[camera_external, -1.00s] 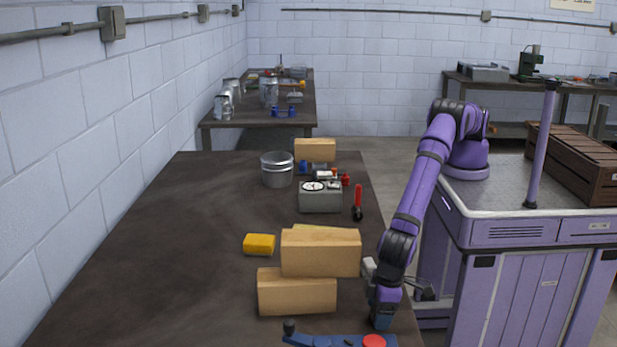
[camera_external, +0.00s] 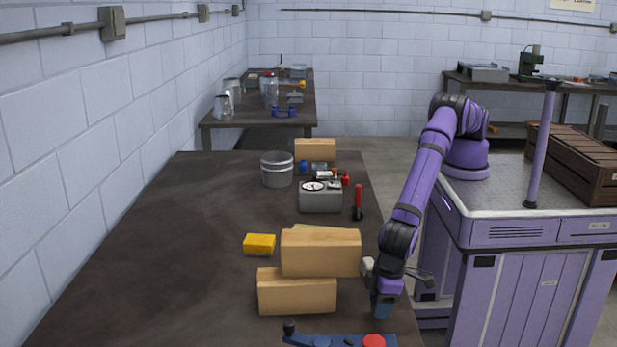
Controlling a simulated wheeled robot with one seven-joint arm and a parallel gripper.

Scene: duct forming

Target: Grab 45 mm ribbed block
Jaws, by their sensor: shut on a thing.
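My gripper (camera_external: 381,304) is low at the right edge of the near table, just right of the stacked wooden blocks and behind the blue controller. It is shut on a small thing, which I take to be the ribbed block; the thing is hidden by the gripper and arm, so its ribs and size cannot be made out. The gripper points down, slightly above the table's right side. Two tan wooden blocks lie close by, the upper block (camera_external: 320,252) and the lower block (camera_external: 296,291).
A blue controller with a red button (camera_external: 374,341) lies at the front edge. A yellow block (camera_external: 259,244), a grey gauge box (camera_external: 320,196), a red-handled tool (camera_external: 358,201) and a metal can (camera_external: 277,169) stand further back. The table's left side (camera_external: 150,270) is clear.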

